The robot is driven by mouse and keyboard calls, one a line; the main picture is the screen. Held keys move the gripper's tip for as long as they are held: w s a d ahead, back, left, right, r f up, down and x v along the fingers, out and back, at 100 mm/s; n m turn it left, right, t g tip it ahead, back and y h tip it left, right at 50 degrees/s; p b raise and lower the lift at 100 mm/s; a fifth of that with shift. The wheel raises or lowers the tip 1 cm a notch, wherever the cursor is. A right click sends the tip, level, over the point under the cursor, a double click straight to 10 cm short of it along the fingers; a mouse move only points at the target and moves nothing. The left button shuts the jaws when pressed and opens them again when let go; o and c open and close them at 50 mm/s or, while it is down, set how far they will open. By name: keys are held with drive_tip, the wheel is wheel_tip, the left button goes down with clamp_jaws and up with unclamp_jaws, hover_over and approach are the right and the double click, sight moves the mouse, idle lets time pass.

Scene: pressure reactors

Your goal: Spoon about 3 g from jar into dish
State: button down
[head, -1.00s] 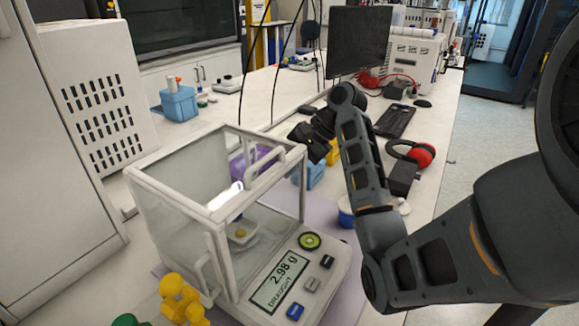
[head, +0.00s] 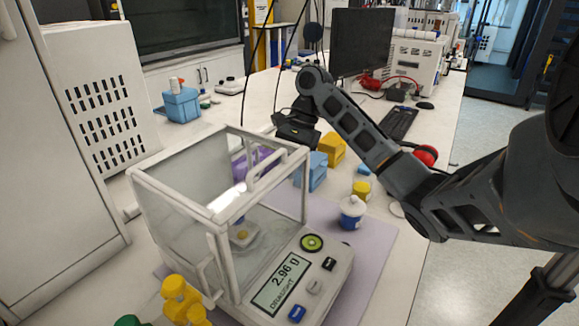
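The dish (head: 243,237) with a small yellow heap sits on the pan inside the glass-walled balance (head: 222,246). The balance display (head: 282,284) reads about 2.96 with "DRAUGHT" below it. A small blue jar with a white top (head: 352,213) stands right of the balance. A small yellow jar (head: 361,188) stands just behind it. I cannot tell which jar holds the powder. My gripper (head: 296,131) is above and behind the balance's back right corner, outside the glass. Its fingers are dark and small, and their opening is unclear. No spoon can be made out.
A blue block (head: 311,172) and a yellow block (head: 332,149) stand behind the balance, near my gripper. A purple thing (head: 251,163) shows through the glass. A yellow object (head: 183,300) stands at front left. Red earmuffs (head: 427,155) lie behind my forearm.

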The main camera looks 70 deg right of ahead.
drive_tip(key=shift+w+d+g, duration=0.1)
drive_tip(key=shift+d+g, duration=0.05)
drive_tip(key=shift+g, duration=0.65)
drive_tip(key=s+d+r, duration=0.1)
drive_tip(key=s+d, duration=0.1)
drive_tip(key=d, duration=0.6)
drive_tip(key=s+d+r, duration=0.1)
drive_tip(key=s+d, duration=0.1)
drive_tip(key=d, duration=0.7)
drive_tip(key=shift+d+r, duration=0.15)
drive_tip(key=shift+r, duration=0.15)
drive_tip(key=shift+s, duration=0.1)
idle(1.7)
